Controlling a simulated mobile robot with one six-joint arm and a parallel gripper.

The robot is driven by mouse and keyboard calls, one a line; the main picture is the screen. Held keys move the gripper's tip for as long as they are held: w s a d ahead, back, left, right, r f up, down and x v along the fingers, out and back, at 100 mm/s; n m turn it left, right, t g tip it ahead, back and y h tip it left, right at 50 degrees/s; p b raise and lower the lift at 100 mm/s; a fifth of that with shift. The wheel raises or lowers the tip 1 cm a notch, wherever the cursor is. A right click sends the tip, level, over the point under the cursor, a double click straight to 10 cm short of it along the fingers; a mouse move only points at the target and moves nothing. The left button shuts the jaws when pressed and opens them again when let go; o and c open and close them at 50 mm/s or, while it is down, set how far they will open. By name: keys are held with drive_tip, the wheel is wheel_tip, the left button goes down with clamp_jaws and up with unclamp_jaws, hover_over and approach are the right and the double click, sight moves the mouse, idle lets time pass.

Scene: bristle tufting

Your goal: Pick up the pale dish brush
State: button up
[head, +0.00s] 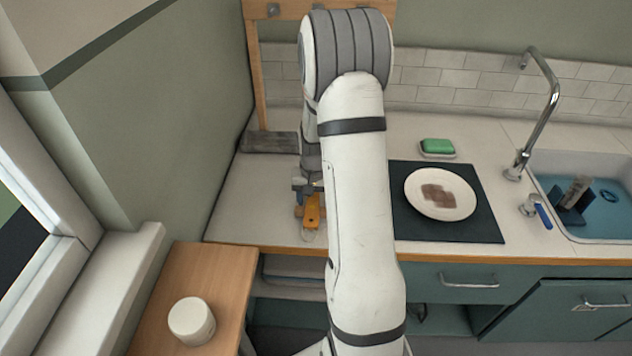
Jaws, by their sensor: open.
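My gripper (306,214) points down over the counter, left of the dark mat, with its orange fingers partly hidden by my arm. It is open.
A white plate (413,196) with brown stains lies on a dark mat (470,232). A green sponge (437,146) sits behind it. The sink (608,228) and tap (546,110) are at right. A white round container (191,321) stands on the wooden side table (222,262).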

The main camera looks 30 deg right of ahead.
drive_tip(key=shift+c, duration=0.5)
drive_tip(key=c, duration=1.1)
drive_tip(key=shift+o, duration=0.2)
drive_tip(key=shift+r, duration=0.1)
wheel_tip(320, 180, up, 10)
drive_tip(key=shift+f, duration=0.1)
